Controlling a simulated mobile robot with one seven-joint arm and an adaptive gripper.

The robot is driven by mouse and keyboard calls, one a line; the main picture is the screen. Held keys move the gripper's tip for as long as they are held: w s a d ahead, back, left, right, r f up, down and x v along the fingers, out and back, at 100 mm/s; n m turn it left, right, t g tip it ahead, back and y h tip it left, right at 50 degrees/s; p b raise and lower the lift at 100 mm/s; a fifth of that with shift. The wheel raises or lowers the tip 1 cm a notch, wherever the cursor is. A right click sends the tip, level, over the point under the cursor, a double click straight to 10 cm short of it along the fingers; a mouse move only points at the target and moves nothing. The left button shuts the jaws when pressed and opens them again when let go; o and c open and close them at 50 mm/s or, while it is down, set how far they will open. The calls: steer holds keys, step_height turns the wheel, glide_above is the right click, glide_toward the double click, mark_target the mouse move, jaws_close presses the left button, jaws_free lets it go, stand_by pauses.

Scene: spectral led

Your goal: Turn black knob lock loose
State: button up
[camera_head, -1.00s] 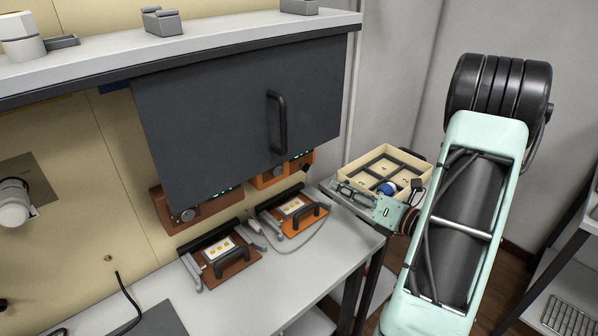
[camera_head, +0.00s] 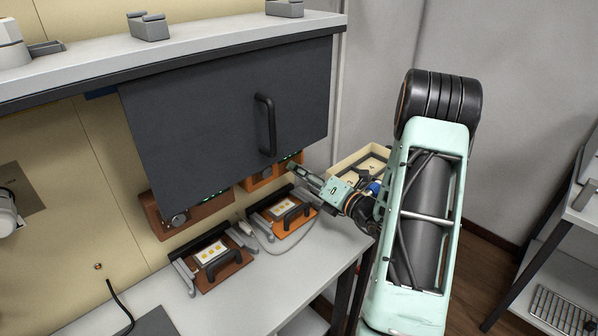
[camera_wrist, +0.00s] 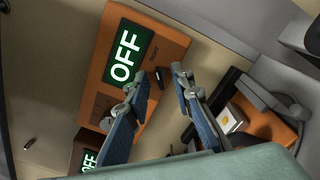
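An orange box (camera_wrist: 172,48) with a green display reading OFF fills the upper middle of the wrist view. A small black knob (camera_wrist: 159,79) sticks out near the box's edge. My gripper (camera_wrist: 157,82) is open, its two blue-padded fingers apart with the knob showing between the tips. I cannot tell whether either finger touches it. In the head view my gripper (camera_head: 296,170) is at the front of the orange box (camera_head: 261,180), under the dark cabinet door, and hides part of that box.
A second, brown box (camera_head: 205,214) with a round knob stands to the left. Two trays with black handles, one orange (camera_head: 295,226) and one brown (camera_head: 228,272), lie on the grey bench (camera_head: 300,272). The dark cabinet door (camera_head: 215,115) hangs above. A cream divided box stands behind my arm.

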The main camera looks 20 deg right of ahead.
steer(key=shift+w, duration=0.1)
steer(key=shift+c, duration=0.7)
jaws_close()
steer(key=shift+n+b, duration=0.3)
steer(key=n+b, duration=1.9)
steer(key=b, duration=0.3)
steer(key=shift+f, duration=0.1)
steer(key=shift+n, duration=0.3)
